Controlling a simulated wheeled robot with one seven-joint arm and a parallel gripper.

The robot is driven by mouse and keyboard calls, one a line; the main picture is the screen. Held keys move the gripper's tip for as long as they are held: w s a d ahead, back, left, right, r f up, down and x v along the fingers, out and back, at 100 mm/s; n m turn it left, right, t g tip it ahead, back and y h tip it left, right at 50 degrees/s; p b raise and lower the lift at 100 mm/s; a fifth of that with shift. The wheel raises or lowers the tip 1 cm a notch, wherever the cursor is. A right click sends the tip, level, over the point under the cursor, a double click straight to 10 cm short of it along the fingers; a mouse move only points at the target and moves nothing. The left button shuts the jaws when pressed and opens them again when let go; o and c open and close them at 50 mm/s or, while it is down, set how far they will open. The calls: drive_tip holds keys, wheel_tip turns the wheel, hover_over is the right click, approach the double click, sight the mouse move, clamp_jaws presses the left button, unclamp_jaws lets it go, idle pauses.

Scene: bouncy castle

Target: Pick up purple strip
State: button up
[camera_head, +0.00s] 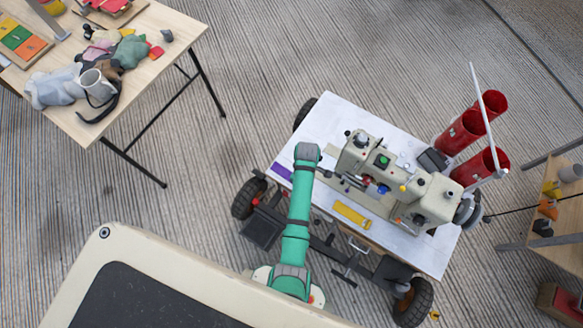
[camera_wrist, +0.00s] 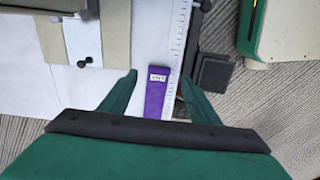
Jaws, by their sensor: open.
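The purple strip (camera_wrist: 156,95) lies on the white top of a cart, with a small white label on it, in the wrist view. Its near end lies between the fingers of my gripper (camera_wrist: 153,92) as seen from the wrist, and the gap to the surface is hard to tell. My gripper is open, with one green finger on either side and nothing held. In the head view a bit of the purple strip (camera_head: 282,171) shows at the left edge of the cart top, and my green arm covers part of that area.
A white scale or ruler (camera_wrist: 179,40) lies right beside the strip. A wooden table (camera_head: 150,75) with toys stands at upper left, with open floor between.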

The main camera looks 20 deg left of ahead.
drive_tip(key=f, duration=0.4)
drive_tip(key=shift+d+f, duration=0.25)
drive_tip(key=shift+f, duration=0.15)
drive_tip(key=c, duration=1.1)
drive_tip(key=shift+r, duration=0.1)
